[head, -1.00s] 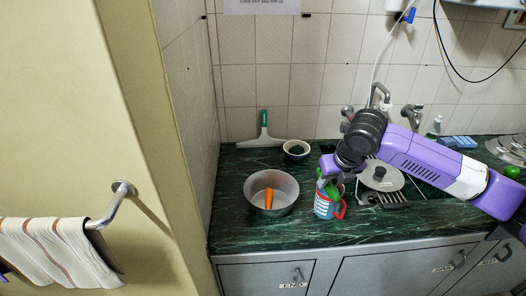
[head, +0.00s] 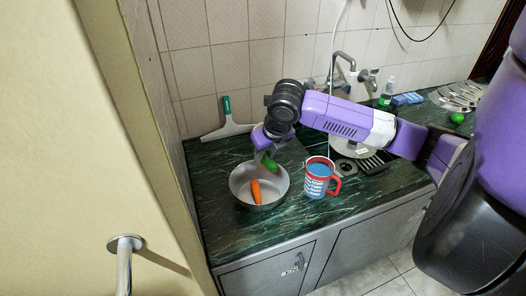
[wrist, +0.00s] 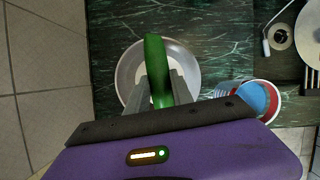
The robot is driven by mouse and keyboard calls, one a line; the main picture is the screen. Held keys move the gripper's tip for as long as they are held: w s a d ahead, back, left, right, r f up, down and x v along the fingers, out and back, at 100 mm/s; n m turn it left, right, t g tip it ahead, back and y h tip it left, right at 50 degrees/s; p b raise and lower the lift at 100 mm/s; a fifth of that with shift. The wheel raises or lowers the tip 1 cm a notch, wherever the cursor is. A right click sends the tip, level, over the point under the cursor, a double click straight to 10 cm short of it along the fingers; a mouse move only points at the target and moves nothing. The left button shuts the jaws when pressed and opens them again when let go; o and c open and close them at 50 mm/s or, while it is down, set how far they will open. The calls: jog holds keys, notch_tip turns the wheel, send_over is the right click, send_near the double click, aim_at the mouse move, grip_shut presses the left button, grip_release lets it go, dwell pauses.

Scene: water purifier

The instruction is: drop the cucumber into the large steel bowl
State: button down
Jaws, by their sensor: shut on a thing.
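The large steel bowl (head: 240,190) stands on the dark green counter, with an orange carrot (head: 257,192) inside it. My gripper (head: 268,158) is shut on the green cucumber (head: 271,164) and holds it over the back right part of the bowl. In the wrist view the cucumber (wrist: 154,60) lies between the two fingers (wrist: 160,92), with the bowl (wrist: 190,56) beneath it. The carrot is hidden in the wrist view.
A red, white and blue mug (head: 317,178) stands just right of the bowl. A green-handled squeegee (head: 228,125) leans at the back wall. A steel lid (head: 350,147) lies at the sink. The counter's front edge (head: 300,236) is clear.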

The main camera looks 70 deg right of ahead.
aim_at(267, 157)
jog(key=shift+f+b, duration=0.75)
jog(key=shift+f, duration=0.95)
jog(key=c, duration=1)
grip_release()
jog(key=shift+c, duration=0.2)
jog(key=shift+b+v, duration=0.5)
jog(key=shift+v, duration=3.45)
